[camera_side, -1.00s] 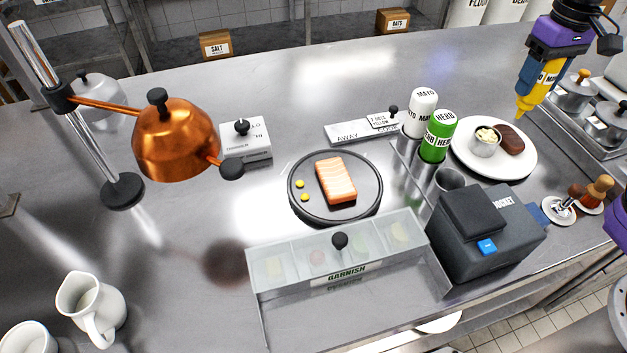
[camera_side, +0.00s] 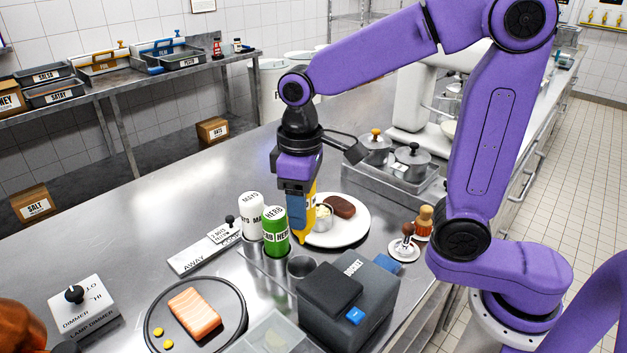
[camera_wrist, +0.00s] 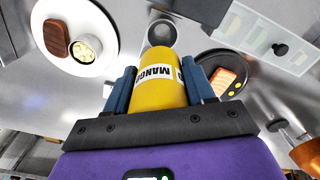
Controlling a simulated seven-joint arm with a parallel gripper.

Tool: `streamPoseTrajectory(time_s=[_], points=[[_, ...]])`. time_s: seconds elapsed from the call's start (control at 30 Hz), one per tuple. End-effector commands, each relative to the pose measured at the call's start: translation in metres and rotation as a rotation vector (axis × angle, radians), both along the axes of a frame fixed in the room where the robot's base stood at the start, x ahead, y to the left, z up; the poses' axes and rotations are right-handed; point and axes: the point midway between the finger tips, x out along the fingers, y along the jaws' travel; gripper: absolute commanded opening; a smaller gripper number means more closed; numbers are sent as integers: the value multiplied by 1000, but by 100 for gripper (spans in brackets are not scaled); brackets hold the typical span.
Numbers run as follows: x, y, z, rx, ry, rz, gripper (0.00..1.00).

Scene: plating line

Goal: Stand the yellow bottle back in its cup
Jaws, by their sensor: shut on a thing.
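My gripper (camera_side: 299,212) is shut on the yellow bottle (camera_side: 310,206), which hangs nozzle down above the counter. In the wrist view the yellow bottle (camera_wrist: 158,93), labelled MANGO, sits between the two blue fingers of my gripper (camera_wrist: 159,74). The empty metal cup (camera_side: 301,267) is at the right end of the cup row, in front of and below the bottle in the side view. The wrist view shows the cup's round opening (camera_wrist: 162,32) just beyond the bottle. The bottle is outside the cup.
The green HERB bottle (camera_side: 276,228) and white MAYO bottle (camera_side: 252,208) stand in neighbouring cups. A white plate (camera_side: 357,225) with a small pot and brown food lies behind. The dark ROCKET box (camera_side: 345,300) stands close in front of the empty cup.

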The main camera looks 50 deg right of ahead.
Motion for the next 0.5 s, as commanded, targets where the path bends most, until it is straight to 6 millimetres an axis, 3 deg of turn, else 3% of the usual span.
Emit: streamPoseTrajectory(time_s=[0.5], points=[[-2,4,-35,-1,2,14,39]])
